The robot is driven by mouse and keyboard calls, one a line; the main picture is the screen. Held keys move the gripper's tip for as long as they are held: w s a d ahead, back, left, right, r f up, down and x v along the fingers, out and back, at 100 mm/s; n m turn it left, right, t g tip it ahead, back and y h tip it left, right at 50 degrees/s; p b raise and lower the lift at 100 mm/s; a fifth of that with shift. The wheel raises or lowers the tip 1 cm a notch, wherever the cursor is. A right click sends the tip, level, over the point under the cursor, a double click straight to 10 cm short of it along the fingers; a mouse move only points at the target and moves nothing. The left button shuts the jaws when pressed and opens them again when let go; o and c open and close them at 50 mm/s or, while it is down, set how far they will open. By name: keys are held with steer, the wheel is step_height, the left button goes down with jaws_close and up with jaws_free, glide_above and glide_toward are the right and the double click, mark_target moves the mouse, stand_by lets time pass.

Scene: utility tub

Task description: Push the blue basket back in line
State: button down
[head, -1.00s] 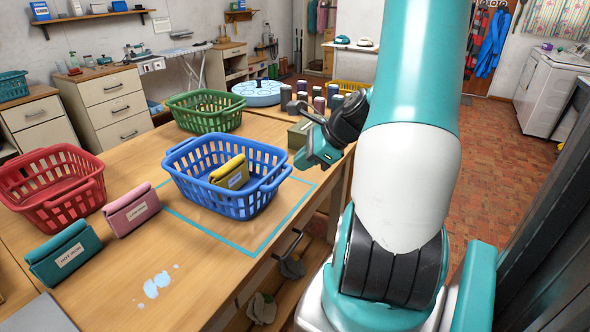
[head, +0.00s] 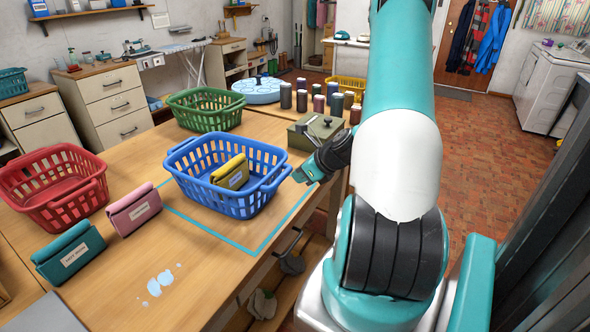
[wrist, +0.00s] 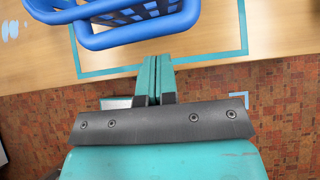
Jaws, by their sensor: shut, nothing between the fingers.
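The blue basket (head: 236,208) stands upright on the wooden table, with a folded yellow pouch (head: 231,170) inside. A teal outline (head: 225,240) is marked on the table. The basket sits over its back left part, leaving a bare strip inside the front and right lines. My gripper (head: 303,176) is shut and empty, just right of the basket's right end. In the wrist view, the closed fingers (wrist: 154,68) point at the basket's near rim (wrist: 135,33), with a small gap; they overlap the teal line from this angle. Contact is not visible.
A red basket (head: 62,205) and a green basket (head: 207,122) stand left of and behind the blue one. Pink (head: 134,210) and teal (head: 70,252) pouches lie at left. An olive box (head: 318,131) and several jars stand behind my gripper.

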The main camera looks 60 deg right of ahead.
steer(key=shift+w, duration=0.9)
